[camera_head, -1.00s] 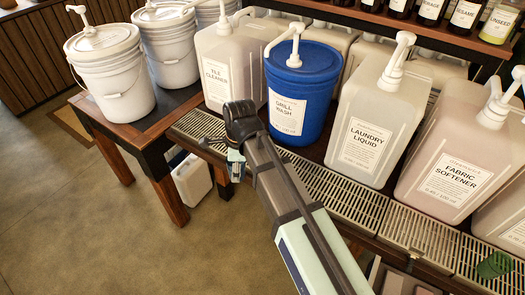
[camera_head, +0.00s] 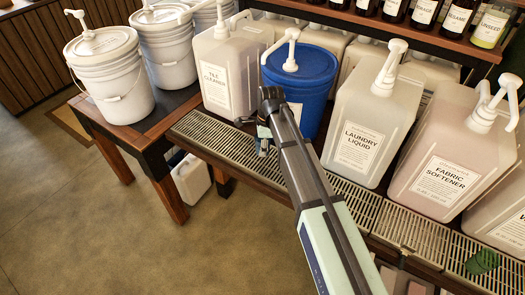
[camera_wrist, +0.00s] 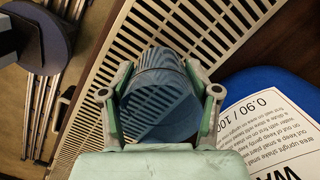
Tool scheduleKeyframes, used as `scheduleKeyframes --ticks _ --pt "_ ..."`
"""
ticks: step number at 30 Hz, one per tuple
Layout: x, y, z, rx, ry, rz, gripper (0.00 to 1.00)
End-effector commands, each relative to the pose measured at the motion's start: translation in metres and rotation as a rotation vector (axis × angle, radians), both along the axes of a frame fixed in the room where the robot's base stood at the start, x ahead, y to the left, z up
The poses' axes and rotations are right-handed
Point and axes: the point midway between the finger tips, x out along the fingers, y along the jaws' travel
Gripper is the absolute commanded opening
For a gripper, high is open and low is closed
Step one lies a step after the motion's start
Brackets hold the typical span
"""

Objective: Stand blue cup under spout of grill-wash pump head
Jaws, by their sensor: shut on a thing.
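The blue cup (camera_wrist: 160,98) is see-through and sits between the two fingers of my gripper (camera_wrist: 158,72) in the wrist view, with grating slats showing through it. In the head view a small part of the cup (camera_head: 263,144) shows beside my gripper (camera_head: 265,128), at the front of the blue grill-wash bucket (camera_head: 318,72). The white grill-wash pump head (camera_head: 291,52) stands on the bucket lid, its spout pointing left and forward above my gripper. My arm covers most of the bucket's label. I cannot tell whether the cup touches the grating.
A slatted drip grating (camera_head: 222,138) runs along the shelf's front edge. A tile cleaner jug (camera_head: 227,72) stands left of the bucket, a laundry liquid jug (camera_head: 368,115) right of it. A green cup (camera_head: 482,262) is on the grating at far right.

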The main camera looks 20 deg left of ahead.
Motion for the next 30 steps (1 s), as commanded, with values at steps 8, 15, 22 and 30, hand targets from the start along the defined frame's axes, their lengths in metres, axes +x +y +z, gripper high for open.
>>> scheduleKeyframes --ticks 8,15,22,30 --pt "-0.001 0.0 -0.022 -0.001 0.003 -0.001 0.33" --pt "0.004 -0.001 -0.04 0.0 0.0 0.0 0.33" --pt "0.004 -0.001 -0.041 0.0 0.0 0.0 0.33" --pt "0.003 -0.001 -0.042 0.0 0.0 0.0 0.88"
